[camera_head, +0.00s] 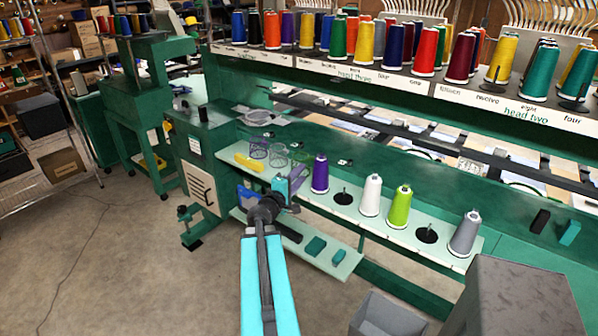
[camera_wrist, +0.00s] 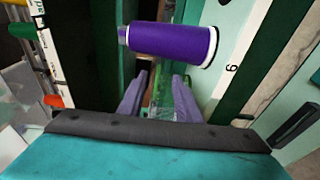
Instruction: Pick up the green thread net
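The green thread net (camera_head: 300,155) looks like a small see-through mesh cup. It sits on the pale shelf, right of two purple-grey nets, and is partly hidden behind my gripper. My gripper (camera_head: 298,173) is just in front of it in the head view. In the wrist view, my two grey-purple fingers (camera_wrist: 159,95) are apart. Green mesh (camera_wrist: 161,88) shows in the gap between them, partly covered. I cannot tell whether the fingers touch it.
A purple thread cone (camera_head: 320,174) stands close to the right of my gripper. White (camera_head: 371,195), lime (camera_head: 399,207) and grey (camera_head: 465,234) cones stand further right. Purple-grey nets (camera_head: 258,148) and a yellow item (camera_head: 249,163) are to the left. A lower shelf (camera_head: 340,264) holds small teal blocks.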

